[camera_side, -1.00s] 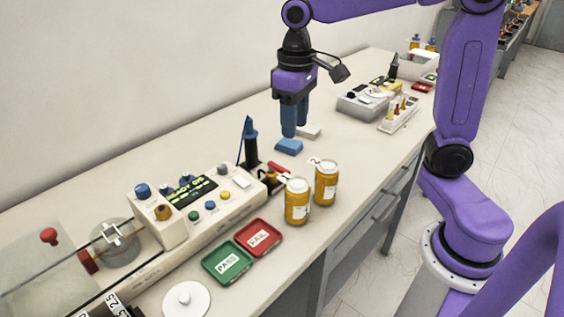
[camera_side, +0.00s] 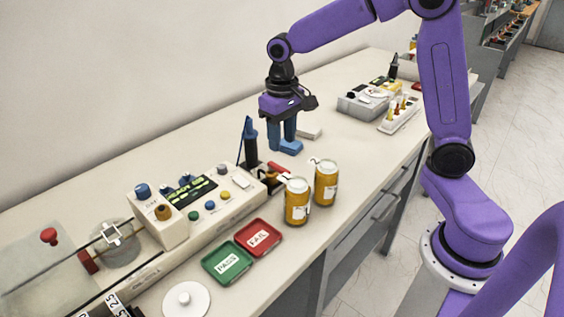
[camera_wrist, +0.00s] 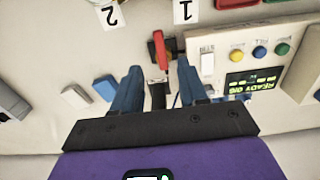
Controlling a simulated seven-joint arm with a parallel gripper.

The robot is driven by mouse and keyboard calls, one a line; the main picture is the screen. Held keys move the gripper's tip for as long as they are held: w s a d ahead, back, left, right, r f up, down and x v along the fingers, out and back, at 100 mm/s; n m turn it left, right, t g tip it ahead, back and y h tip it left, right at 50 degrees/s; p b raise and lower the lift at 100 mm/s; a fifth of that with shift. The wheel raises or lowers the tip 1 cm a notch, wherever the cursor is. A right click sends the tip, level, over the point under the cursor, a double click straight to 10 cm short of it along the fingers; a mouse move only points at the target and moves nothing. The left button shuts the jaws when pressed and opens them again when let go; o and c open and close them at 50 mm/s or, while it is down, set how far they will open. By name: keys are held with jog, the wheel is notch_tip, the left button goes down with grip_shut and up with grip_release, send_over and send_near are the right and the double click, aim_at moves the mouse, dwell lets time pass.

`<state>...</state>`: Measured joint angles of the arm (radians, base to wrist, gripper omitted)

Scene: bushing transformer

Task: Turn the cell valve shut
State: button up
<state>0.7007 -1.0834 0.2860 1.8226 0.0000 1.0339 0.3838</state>
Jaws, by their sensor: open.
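A red lever (camera_side: 279,168), which looks like the cell valve's handle, sits at the right end of the tester, behind the amber jars. It also shows in the wrist view (camera_wrist: 160,50), lying nearly along the picture's vertical above a short metal and dark fitting (camera_wrist: 158,80). My gripper (camera_side: 281,148) is open with its blue fingers pointing down, above the bench, farther along it than the lever. In the wrist view my gripper (camera_wrist: 158,67) frames the lever's lower end between its fingertips, but no contact shows. The fingers appear empty.
A black post (camera_side: 250,150) stands beside the lever. A blue block (camera_side: 290,147) lies close by my fingers. Two amber jars (camera_side: 297,202) stand at the front edge. The tester (camera_side: 205,200) and red and green trays (camera_side: 258,237) are to the left.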

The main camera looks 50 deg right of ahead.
aim_at(282, 168)
notch_tip(282, 168, down, 8)
jog(key=shift+r, duration=0.1)
dwell(0.4)
grip_shut()
